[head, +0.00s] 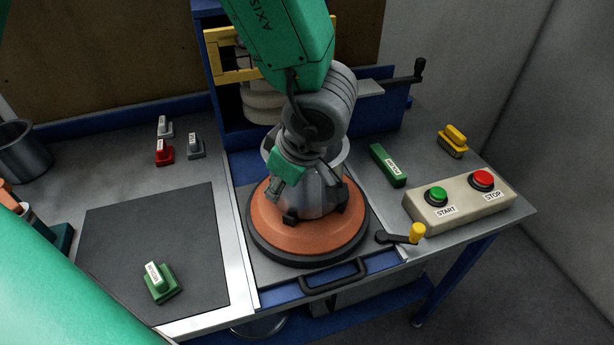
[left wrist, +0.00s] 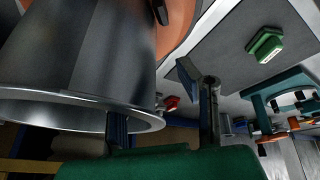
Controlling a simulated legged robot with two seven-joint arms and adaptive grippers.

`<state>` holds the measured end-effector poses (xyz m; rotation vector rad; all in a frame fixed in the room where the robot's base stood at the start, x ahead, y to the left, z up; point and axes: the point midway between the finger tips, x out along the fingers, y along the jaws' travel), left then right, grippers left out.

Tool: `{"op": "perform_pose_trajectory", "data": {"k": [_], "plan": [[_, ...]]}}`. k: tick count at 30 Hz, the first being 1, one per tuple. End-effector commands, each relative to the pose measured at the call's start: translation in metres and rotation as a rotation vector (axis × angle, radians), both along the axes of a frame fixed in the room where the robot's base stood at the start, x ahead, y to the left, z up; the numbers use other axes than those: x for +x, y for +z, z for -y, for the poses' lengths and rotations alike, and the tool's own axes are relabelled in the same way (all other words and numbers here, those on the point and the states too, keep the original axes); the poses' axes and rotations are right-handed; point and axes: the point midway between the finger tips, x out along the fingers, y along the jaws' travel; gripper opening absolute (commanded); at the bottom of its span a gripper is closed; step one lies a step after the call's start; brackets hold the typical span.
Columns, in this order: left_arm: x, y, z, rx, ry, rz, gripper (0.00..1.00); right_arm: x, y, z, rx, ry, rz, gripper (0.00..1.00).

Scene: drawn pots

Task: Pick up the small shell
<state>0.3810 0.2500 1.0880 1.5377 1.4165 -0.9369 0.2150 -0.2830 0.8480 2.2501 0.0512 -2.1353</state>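A metal pot (head: 322,196), which I take for the small shell, stands upright on an orange disc (head: 335,236) with dark clips around its base. It looms close on the left of the left wrist view (left wrist: 60,55), upside down there, with its rim at the bottom. My left gripper (head: 296,180) is at the pot's near-left side and hides part of it. In the left wrist view the gripper (left wrist: 160,108) has its fingers wide apart, one at the pot's mouth and one outside its wall. I cannot tell whether they touch it. My right gripper is not in view.
A dark mat (head: 105,245) with a green labelled block (head: 160,284) lies left. Right are a crank with a yellow knob (head: 417,232), a START/STOP box (head: 460,205) and a green block (head: 388,166). A blue frame (head: 215,80) stands behind.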

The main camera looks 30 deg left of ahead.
Motion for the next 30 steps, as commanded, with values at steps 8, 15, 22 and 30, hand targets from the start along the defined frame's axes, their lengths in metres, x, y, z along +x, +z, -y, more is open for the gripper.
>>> {"op": "perform_pose_trajectory", "data": {"k": [8, 15, 22, 30], "plan": [[0.001, -0.009, -0.002, 0.001, -0.001, 0.002, 0.30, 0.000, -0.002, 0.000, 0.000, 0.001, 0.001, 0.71], [0.001, -0.009, -0.002, 0.001, -0.001, 0.001, 0.00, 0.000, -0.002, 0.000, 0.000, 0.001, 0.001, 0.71], [0.001, -0.009, -0.002, 0.001, -0.001, 0.002, 0.00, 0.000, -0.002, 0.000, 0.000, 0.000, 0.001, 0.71], [0.001, 0.021, -0.002, -0.005, 0.002, 0.005, 0.00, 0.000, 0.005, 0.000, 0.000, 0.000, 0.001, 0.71]]}}
